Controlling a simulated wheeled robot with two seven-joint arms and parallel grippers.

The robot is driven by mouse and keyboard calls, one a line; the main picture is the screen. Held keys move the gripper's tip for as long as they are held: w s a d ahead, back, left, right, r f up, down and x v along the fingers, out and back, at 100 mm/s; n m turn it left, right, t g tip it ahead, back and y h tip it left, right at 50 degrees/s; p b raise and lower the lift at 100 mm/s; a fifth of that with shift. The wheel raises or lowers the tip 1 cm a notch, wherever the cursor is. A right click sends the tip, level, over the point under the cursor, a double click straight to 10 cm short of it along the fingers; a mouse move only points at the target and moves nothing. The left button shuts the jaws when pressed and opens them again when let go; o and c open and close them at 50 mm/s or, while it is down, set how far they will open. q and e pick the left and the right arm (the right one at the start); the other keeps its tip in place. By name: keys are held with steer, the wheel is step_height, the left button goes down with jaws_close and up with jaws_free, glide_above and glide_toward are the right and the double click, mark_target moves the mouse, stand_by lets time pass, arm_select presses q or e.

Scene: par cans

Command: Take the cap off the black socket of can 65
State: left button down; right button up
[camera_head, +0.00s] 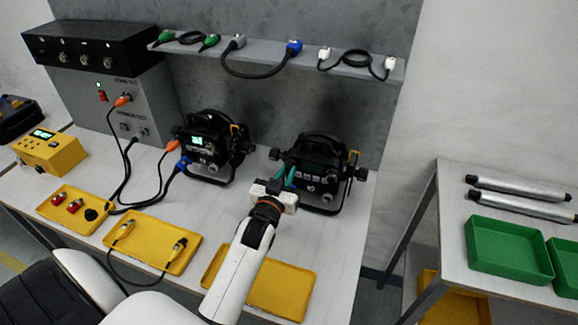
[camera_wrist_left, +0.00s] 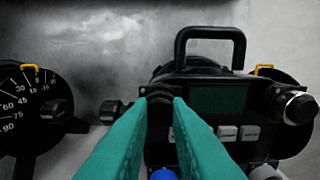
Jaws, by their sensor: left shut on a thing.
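The right-hand can (camera_head: 322,175) is black, with a dark screen and a row of pale buttons. Its front fills the right of the left wrist view (camera_wrist_left: 235,80). The number on its lower front is too small to read surely. My left gripper (camera_head: 285,176) is at the left side of this can's front. My right gripper is not in view.
Another can (camera_head: 212,150) with a lit screen and orange and blue plugs stands to the left. Yellow trays (camera_head: 150,228) lie along the front; one holds a cable, another red and black caps. A shelf (camera_head: 270,65) holds cables. A side table (camera_head: 450,215) carries green trays.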

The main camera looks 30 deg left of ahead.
arm_select(q)
steer(key=shift+p+v, duration=1.35)
steer(key=shift+v, duration=1.65)
